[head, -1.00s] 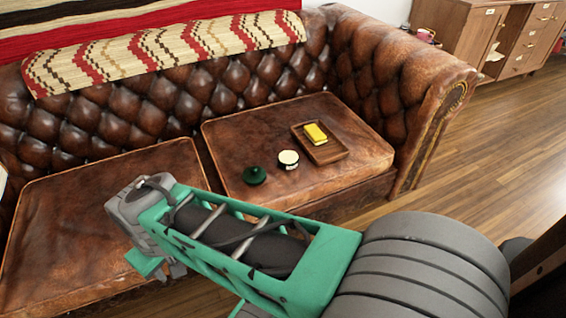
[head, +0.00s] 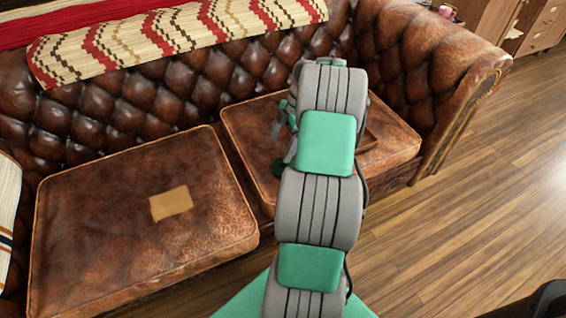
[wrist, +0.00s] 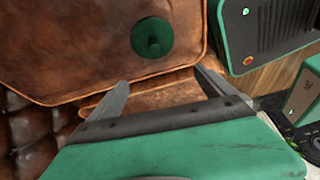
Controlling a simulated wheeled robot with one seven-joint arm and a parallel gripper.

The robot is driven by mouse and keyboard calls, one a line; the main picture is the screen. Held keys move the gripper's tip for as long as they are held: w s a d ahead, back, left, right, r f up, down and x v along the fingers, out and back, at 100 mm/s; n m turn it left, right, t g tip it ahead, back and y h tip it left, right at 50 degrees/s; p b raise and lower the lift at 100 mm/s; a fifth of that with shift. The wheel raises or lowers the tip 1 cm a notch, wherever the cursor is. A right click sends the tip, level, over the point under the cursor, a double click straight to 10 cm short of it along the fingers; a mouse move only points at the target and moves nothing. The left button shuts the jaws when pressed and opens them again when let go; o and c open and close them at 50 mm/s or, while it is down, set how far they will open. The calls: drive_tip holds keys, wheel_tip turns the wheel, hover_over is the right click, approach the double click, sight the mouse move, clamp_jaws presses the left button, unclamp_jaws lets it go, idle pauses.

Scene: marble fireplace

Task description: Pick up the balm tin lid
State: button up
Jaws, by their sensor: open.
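In the head view only a dark green piece of the lid (head: 277,167) shows beside my arm. My gripper (wrist: 161,80) is open and empty, its two fingers spread. In the wrist view the lid appears beyond the fingertips, roughly centred between them and apart from them. In the head view my gripper (head: 283,134) is over the right cushion, partly hidden by my arm. The cream-topped tin is hidden now.
The brown leather right cushion (head: 245,120) carries the lid; the tufted sofa back (head: 180,98) rises behind. A wooden tray (head: 370,139) is mostly hidden by my arm. A tan patch (head: 171,203) lies on the otherwise bare left cushion (head: 100,230).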

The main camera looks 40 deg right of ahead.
drive_tip(key=shift+o, duration=0.4)
drive_tip(key=shift+n, duration=0.7)
drive_tip(key=d+f, duration=0.1)
drive_tip(key=s+d, duration=0.1)
drive_tip(key=d+f, duration=0.1)
drive_tip(key=shift+s+f, duration=0.3)
drive_tip(key=b+x, duration=0.1)
drive_tip(key=x, duration=0.1)
drive_tip(key=b+x, duration=0.1)
drive_tip(key=x, duration=0.1)
drive_tip(key=b+x, duration=0.1)
drive_tip(key=x, duration=0.2)
drive_tip(key=shift+w+a, duration=0.1)
drive_tip(key=shift+w, duration=0.2)
drive_tip(key=shift+c, duration=0.4)
drive_tip(key=shift+r, duration=0.1)
drive_tip(key=c, duration=1.2)
